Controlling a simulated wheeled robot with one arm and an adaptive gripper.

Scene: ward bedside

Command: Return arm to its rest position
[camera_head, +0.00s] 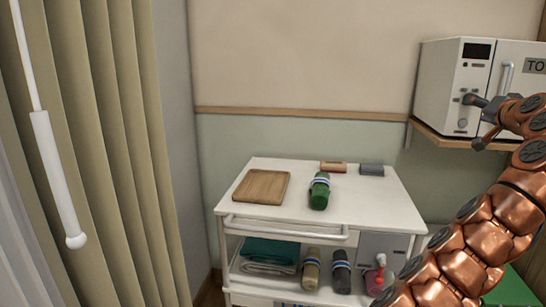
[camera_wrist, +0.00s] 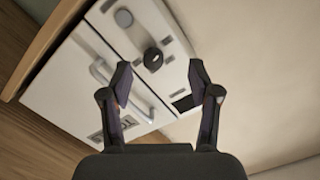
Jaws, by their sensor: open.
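My arm rises along the right side of the head view, its copper links bent back at the top. My gripper (camera_head: 476,121) is in front of the white cabinet on the wall shelf, partly overlapping it in the picture. In the wrist view my gripper (camera_wrist: 160,72) has its two dark fingers spread apart with nothing between them. Beyond the fingers is the white cabinet (camera_wrist: 62,75), seen tilted, with a round dark knob and a bar handle. I cannot tell the exact gap between the fingers and the cabinet.
A white trolley (camera_head: 232,207) carries a wooden board (camera_head: 262,186), a green bottle (camera_head: 319,192) and two small blocks. Folded towels (camera_head: 268,254) and several bottles are on its lower shelf. The white cabinet (camera_head: 440,85) stands on a wall shelf (camera_head: 470,143). A curtain (camera_head: 110,150) hangs at left.

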